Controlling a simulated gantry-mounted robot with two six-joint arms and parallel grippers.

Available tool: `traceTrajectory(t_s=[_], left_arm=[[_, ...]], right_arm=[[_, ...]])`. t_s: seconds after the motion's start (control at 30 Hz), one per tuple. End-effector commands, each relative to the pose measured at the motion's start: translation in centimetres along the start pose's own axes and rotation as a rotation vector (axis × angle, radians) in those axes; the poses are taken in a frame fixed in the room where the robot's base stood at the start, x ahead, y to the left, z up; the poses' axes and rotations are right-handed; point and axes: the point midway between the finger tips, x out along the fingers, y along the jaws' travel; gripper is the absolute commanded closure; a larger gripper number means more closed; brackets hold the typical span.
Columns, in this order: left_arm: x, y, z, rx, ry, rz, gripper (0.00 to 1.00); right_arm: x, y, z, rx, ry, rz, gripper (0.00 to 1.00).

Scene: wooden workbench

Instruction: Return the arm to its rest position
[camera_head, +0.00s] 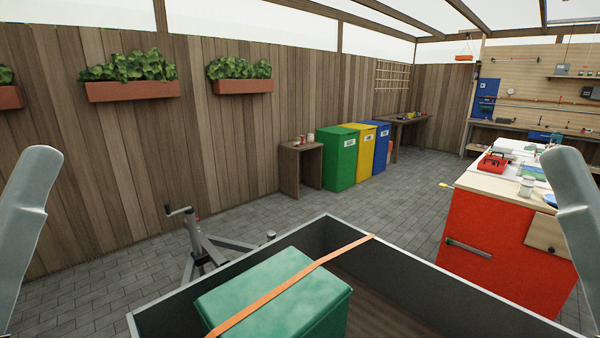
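Grey parts of my two arms stand up at the far left and far right edges of the head view. The left one leans slightly to the right at its top, and the right one leans to the left. Neither gripper shows, so I cannot see whether they are open or hold anything. In front of me is a dark-walled trailer (422,273) with a green box (318,312) in it. An orange strap (290,283) runs across the box to the trailer's far rim.
A red workbench (492,227) with a red toolbox (492,163) and a jar (526,186) on top stands at the right. Green (342,163), yellow (367,155) and blue (382,150) bins and a small wooden table (289,166) stand along the fence. Paved floor lies between.

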Motion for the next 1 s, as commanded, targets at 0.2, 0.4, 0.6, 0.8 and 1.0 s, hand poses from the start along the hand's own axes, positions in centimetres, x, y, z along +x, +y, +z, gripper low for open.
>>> traceTrajectory(t_s=[0.2, 0.4, 0.6, 0.8, 1.0], left_arm=[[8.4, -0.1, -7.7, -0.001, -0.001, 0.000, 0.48], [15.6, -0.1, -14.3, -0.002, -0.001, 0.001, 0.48], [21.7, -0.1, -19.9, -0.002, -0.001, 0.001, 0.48], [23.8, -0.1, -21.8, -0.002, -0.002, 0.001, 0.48], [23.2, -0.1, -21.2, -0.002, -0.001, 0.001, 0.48]], right_arm=[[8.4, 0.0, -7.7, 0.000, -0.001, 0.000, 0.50], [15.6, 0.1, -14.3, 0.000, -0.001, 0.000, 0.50], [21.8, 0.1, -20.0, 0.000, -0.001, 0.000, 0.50], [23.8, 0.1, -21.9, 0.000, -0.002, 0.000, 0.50], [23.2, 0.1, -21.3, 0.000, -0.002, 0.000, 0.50]])
